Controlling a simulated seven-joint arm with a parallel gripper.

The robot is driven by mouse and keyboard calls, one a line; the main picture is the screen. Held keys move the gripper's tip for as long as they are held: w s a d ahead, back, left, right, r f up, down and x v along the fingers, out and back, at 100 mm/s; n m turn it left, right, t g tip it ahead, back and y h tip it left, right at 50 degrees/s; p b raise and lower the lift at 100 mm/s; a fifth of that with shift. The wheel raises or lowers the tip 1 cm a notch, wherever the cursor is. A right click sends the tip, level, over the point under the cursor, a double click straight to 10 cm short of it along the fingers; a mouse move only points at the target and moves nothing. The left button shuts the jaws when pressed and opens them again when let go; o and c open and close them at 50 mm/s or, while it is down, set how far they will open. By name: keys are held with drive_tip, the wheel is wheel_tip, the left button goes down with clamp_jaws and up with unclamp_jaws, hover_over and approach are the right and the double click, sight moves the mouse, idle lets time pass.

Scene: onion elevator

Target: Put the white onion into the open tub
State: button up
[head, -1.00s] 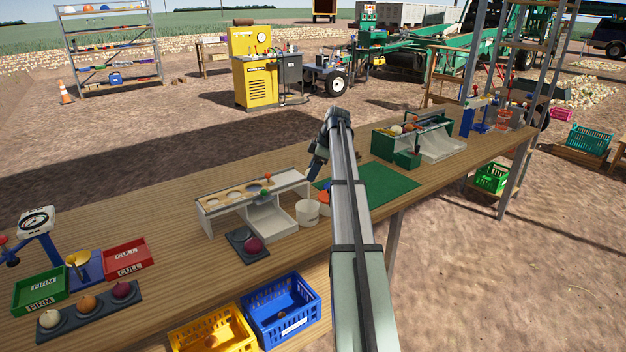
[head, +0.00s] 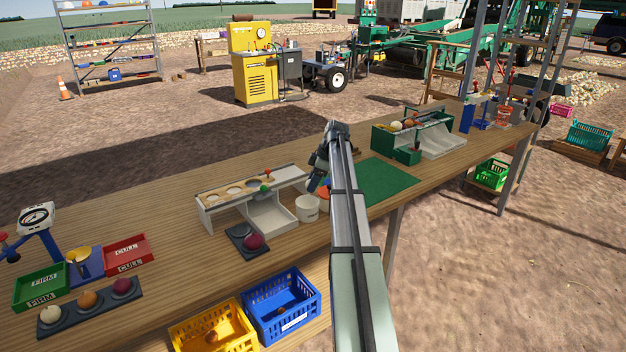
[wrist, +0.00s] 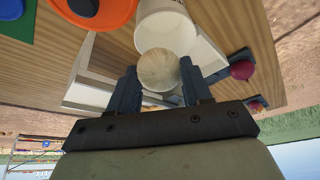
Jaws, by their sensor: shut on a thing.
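The white onion (wrist: 158,70) is a pale, round ball held between the two dark fingers of my gripper (wrist: 158,88) in the wrist view. The open tub (wrist: 165,22) is white and round. In the wrist view it lies just beyond the onion, which overlaps its edge in the picture. In the head view the tub (head: 307,208) stands upright on the bench, and my gripper (head: 317,182) is above and slightly right of it. The onion is hidden or too small to tell in the head view. I cannot tell whether it touches the tub.
A white stand (head: 262,205) with holes and a chute is left of the tub. A dark tray (head: 236,232) with a purple onion (head: 253,241) lies in front of it. An orange disc (wrist: 112,12) sits beside the tub. A green mat (head: 390,185) is clear on the right.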

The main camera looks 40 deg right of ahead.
drive_tip(key=o, duration=1.1)
drive_tip(key=v, duration=1.4)
drive_tip(key=shift+f, duration=0.1)
